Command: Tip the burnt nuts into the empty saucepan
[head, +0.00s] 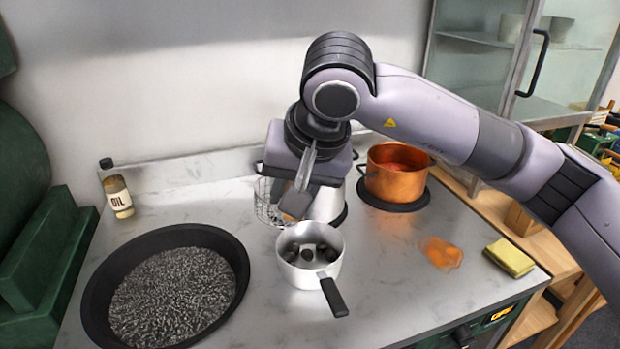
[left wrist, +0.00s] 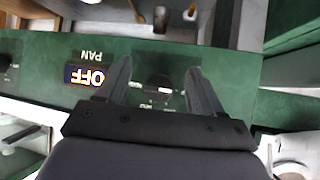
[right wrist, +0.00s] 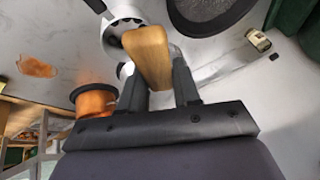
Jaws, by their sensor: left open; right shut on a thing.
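A small silver saucepan (head: 328,274) with a dark handle stands on the counter and holds several dark, burnt-looking nuts (head: 307,250). My right gripper (head: 303,190) is above and behind it, shut on a wooden handle (right wrist: 150,55), which also shows in the head view (head: 294,204). A wire basket (head: 268,203) hangs beside the gripper; its join to the handle is hidden, and I see no nuts in it. The saucepan also shows partly in the right wrist view (right wrist: 117,36). My left gripper (left wrist: 163,90) is open and empty, facing the green control panel (left wrist: 235,75); it is outside the head view.
A wide black pan (head: 236,262) of grey grains fills the left. An oil bottle (head: 118,197) stands behind it. A silver vessel (head: 329,205) is behind the saucepan. A copper pot (head: 398,183), an orange patch (head: 440,252) and a yellow sponge (head: 510,257) are at right.

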